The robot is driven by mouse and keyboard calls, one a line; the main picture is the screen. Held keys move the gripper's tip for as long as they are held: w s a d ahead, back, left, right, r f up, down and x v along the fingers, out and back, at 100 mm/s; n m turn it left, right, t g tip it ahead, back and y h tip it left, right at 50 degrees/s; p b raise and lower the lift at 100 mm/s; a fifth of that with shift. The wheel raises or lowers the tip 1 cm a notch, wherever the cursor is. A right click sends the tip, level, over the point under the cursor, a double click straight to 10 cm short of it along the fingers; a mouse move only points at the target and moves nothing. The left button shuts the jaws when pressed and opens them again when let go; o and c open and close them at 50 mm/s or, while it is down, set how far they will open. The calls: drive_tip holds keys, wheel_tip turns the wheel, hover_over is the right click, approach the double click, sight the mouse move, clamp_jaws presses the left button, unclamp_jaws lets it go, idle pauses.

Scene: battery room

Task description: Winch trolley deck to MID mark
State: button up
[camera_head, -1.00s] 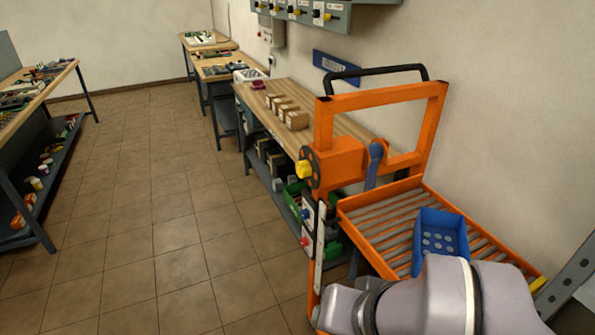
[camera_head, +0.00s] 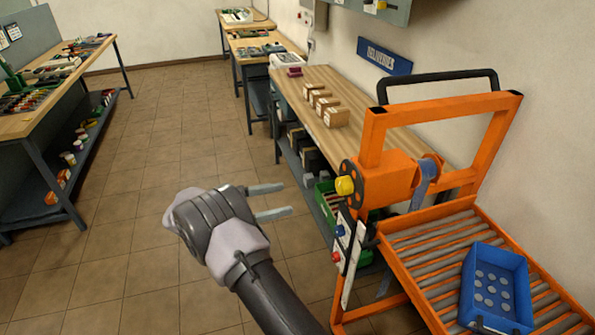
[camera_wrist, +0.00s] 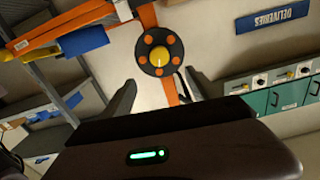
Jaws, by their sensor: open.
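The orange trolley (camera_head: 378,126) stands at the right in the head view, against the wall side. Its winch handwheel is a dark disc with a yellow centre knob (camera_head: 345,186); the wheel (camera_wrist: 159,51) also shows near the top middle of the wrist view, with orange spots. The roller deck (camera_head: 408,247) carries a blue bin (camera_head: 494,288). A pale upright strip (camera_head: 350,262) is on the trolley's near post; I cannot read any marks on it. My gripper (camera_head: 279,200) is open and empty, left of the handwheel and apart from it. In the wrist view its fingers (camera_wrist: 157,98) point towards the wheel.
A wooden bench (camera_head: 365,125) with several small boxes stands behind the trolley under a blue DELIVERIES sign (camera_head: 384,56). Another bench (camera_head: 70,85) stands at the far left. The tiled floor (camera_head: 170,190) between them is clear.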

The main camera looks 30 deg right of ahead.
sight(338, 187)
drive_tip(key=b+x, duration=0.3)
drive_tip(key=x, duration=1.4)
drive_tip(key=shift+s+d+r, duration=0.1)
drive_tip(key=shift+d+r, duration=0.05)
drive_tip(key=shift+d, duration=0.15)
drive_tip(key=c, duration=1.4)
